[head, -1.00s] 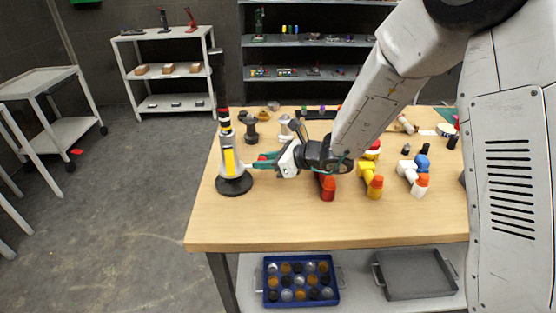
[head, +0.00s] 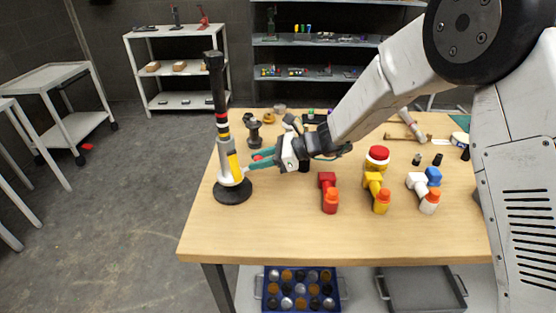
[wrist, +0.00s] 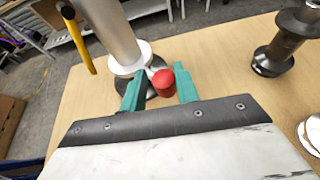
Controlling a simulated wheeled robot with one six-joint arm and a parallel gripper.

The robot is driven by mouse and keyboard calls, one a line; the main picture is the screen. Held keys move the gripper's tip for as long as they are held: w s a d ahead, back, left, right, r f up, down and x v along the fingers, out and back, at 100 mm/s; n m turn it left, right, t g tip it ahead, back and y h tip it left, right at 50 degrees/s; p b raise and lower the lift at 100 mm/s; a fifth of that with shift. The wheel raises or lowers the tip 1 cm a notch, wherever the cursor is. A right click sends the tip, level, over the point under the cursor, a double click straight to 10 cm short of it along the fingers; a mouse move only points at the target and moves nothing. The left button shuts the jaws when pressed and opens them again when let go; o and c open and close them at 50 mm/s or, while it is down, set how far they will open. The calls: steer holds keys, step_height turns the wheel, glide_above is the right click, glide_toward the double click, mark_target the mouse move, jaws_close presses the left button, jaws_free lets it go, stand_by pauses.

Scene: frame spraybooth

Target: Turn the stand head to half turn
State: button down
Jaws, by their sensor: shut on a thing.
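The stand (head: 226,158) is upright near the left edge of the wooden table, with a round black base, a grey-white lower column, banded rings and a tall black upper part. A yellow bar (head: 234,165) runs along its side; in the wrist view the yellow bar (wrist: 78,38) is left of the grey post (wrist: 112,35). A red knob (wrist: 162,83) sticks out from the stand's white collar (wrist: 130,60). My gripper (head: 258,160) reaches in from the right, its teal fingers shut on the red knob; the gripper also shows in the wrist view (wrist: 160,90).
A dark spool-shaped piece (head: 255,133) stands behind my gripper. Red (head: 328,192), yellow (head: 376,191) and white-and-blue (head: 424,190) fittings stand to the right. The tabletop (head: 280,225) is clear at the front. A blue tray (head: 262,290) sits below.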

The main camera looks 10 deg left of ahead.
steer(key=shift+w+a, duration=0.35)
steer(key=shift+a, duration=0.3)
steer(key=shift+w, duration=0.1)
stand_by(0.3)
steer(key=c, duration=1.2)
jaws_free()
steer(key=shift+a, duration=0.2)
steer(key=shift+d, duration=0.15)
steer(key=shift+w+r, duration=0.1)
steer(key=shift+r, duration=0.25)
step_height(320, 180, up, 3)
steer(key=shift+f, duration=0.2)
steer(key=s+d, duration=0.4)
steer(key=s, duration=0.3)
steer(key=s+d+r, duration=0.1)
steer(key=s+d, duration=0.3)
steer(key=s, duration=0.3)
steer(key=shift+r, duration=0.3)
